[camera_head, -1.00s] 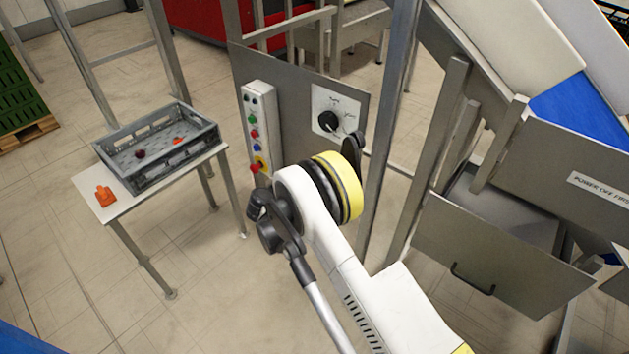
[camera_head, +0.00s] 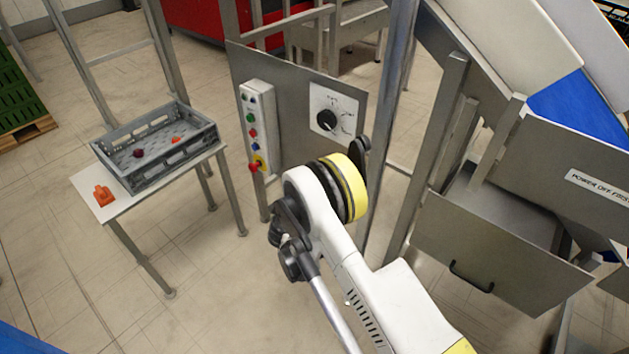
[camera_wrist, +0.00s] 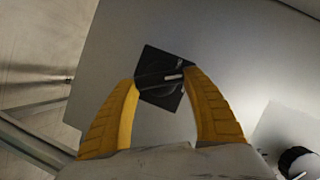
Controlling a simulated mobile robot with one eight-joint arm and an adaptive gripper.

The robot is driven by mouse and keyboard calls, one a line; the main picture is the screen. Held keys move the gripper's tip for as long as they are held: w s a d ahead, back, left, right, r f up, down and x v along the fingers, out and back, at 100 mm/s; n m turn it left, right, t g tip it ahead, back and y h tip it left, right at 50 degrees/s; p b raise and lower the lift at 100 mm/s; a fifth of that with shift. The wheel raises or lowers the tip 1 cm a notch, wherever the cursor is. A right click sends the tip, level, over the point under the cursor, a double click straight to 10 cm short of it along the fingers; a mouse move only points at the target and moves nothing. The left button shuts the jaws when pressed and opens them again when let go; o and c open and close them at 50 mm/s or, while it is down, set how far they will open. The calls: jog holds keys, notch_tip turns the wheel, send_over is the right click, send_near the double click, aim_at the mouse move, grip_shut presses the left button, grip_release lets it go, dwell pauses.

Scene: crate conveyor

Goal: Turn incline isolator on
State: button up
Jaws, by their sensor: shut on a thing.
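The isolator is a black rotary handle (camera_wrist: 160,78) with a white mark, on a black square plate (camera_wrist: 166,98) fixed to a grey panel. The wrist view shows it near the middle. My gripper (camera_wrist: 163,76) has its two yellow fingers on either side of the handle, shut on it. The white mark lies near the right fingertip, and the handle sits roughly sideways in the picture. In the head view my arm hides the isolator and my fingers.
A white-plated dial with a black knob (camera_head: 327,120) sits on the grey panel (camera_head: 290,95), beside a push-button box (camera_head: 252,108). A grey crate (camera_head: 193,152) stands on a small table (camera_head: 84,188) at left, with an orange thing (camera_head: 103,195). A metal post (camera_head: 388,130) stands right of the panel.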

aim_at(319, 152)
jog(key=shift+f+m+t, duration=0.15)
jog(key=shift+m+t, duration=0.55)
jog(key=shift+m, duration=0.5)
jog(key=o, duration=1.2)
notch_tip(319, 152, up, 10)
jog(key=shift+r, duration=0.1)
jog(key=shift+s, duration=0.15)
